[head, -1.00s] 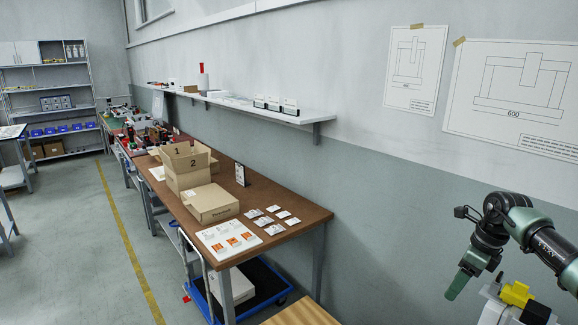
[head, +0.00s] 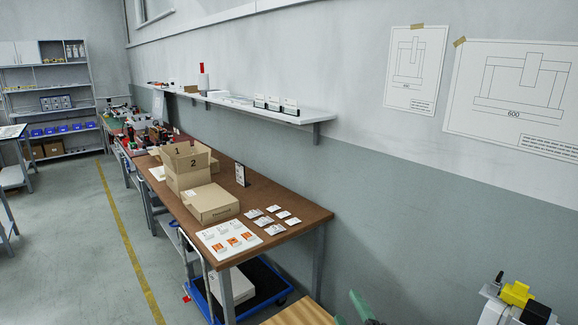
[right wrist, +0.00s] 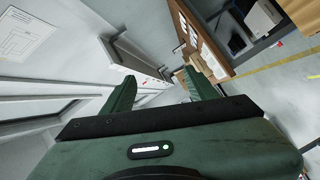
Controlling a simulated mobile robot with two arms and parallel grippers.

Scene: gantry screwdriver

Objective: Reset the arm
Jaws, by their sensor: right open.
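My right gripper (head: 350,308) shows only as green finger parts at the bottom edge of the head view, just right of a light wooden surface. In the right wrist view my right gripper (right wrist: 162,84) has its two green fingers spread apart with nothing between them. The rest of the right arm is out of the head view. My left gripper is not in view.
A brown workbench (head: 290,222) carries cardboard boxes (head: 212,203), cards and small packets. A blue cart (head: 268,284) stands beneath it. A light wooden surface (head: 300,312) and a yellow-topped device (head: 516,294) are near the bottom edge. A wall shelf (head: 318,117) juts out above.

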